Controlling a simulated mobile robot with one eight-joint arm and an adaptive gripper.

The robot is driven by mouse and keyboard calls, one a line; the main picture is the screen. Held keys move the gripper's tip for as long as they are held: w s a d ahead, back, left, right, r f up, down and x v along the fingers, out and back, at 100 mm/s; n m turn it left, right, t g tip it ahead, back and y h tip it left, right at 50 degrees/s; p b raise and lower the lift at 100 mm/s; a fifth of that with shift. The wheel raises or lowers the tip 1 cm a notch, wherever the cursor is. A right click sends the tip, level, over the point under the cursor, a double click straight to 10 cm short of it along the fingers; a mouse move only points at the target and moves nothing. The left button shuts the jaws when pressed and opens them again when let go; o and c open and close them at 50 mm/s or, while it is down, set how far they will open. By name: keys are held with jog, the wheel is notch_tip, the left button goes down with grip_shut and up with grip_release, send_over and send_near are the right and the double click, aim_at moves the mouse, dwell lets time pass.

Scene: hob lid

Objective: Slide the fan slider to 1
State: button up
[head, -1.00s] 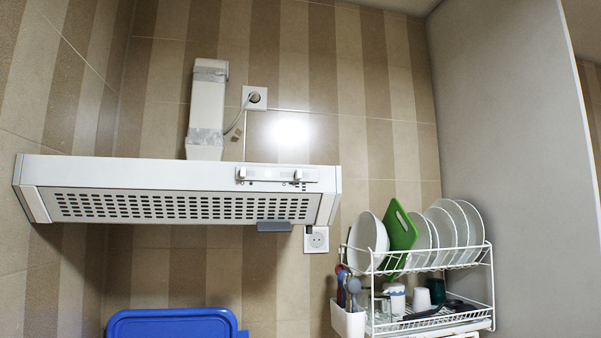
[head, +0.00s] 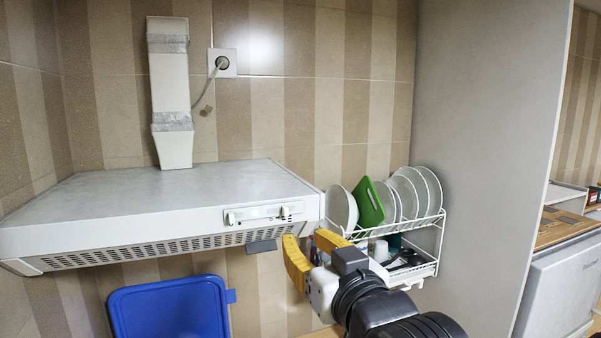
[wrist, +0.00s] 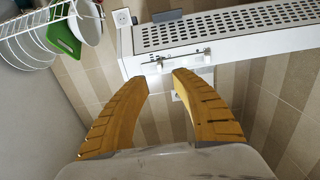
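The white range hood (head: 160,195) hangs on the tiled wall, with a control strip on its front edge. The strip carries two small slider knobs, a left knob (head: 230,217) and a right knob (head: 285,212); I cannot read which is the fan slider or its marks. My gripper (head: 308,240) is open and empty, just below and right of the strip. In the wrist view, which is upside down, its yellow fingers (wrist: 159,77) point at the strip, one knob (wrist: 160,65) lying between the fingertips in the picture. No contact shows.
A dish rack (head: 437,235) with plates and a green board (head: 368,203) stands right of the hood, behind my arm. A blue panel (head: 170,310) is below the hood. A grey wall panel (head: 480,130) rises at right. Space before the hood's front is clear.

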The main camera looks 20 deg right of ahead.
aim_at(286, 210)
jog(key=w, duration=0.3)
jog(key=w+r, duration=0.1)
jog(key=w, duration=0.6)
jog(key=shift+w+d+r, duration=0.15)
jog(key=shift+w+r, duration=0.05)
jog(key=shift+w, duration=0.2)
jog(key=shift+c, duration=0.4)
grip_shut()
